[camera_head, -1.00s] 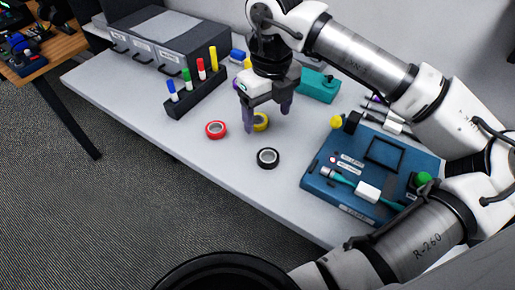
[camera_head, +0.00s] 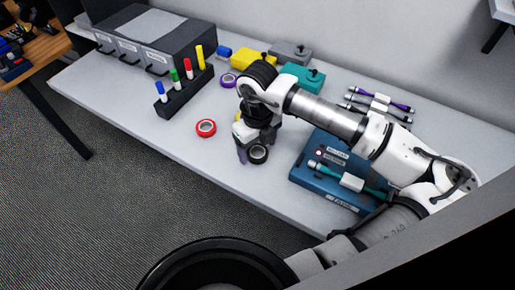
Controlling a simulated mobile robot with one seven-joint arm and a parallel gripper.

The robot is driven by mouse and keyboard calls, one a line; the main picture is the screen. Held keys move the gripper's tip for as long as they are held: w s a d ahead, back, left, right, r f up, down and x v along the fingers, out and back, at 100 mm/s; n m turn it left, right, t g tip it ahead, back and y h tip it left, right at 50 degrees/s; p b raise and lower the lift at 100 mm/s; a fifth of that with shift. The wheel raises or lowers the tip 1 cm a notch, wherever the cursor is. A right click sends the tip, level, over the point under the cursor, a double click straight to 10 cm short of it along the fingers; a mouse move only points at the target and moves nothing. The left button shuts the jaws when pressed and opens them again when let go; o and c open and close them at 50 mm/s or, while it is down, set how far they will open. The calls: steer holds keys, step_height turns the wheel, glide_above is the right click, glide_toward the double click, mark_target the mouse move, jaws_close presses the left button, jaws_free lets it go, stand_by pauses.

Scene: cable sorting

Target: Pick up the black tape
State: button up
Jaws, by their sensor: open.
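The black tape (camera_head: 258,155) is a small black roll with a pale core, lying flat on the white table near its front edge. My gripper (camera_head: 255,154) is low over the table, right at the black tape. The jaws are open. I cannot tell whether the fingers touch the tape.
A red tape (camera_head: 206,128) lies to the left and a purple tape (camera_head: 229,80) farther back. A yellow tape is mostly hidden behind my gripper. A marker rack (camera_head: 185,97) stands at left. A blue tray (camera_head: 300,178) sits close on the right.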

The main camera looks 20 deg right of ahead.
steer(key=shift+f, duration=0.5)
steer(key=c, duration=1)
steer(key=shift+r, duration=0.1)
steer(key=shift+c, duration=0.2)
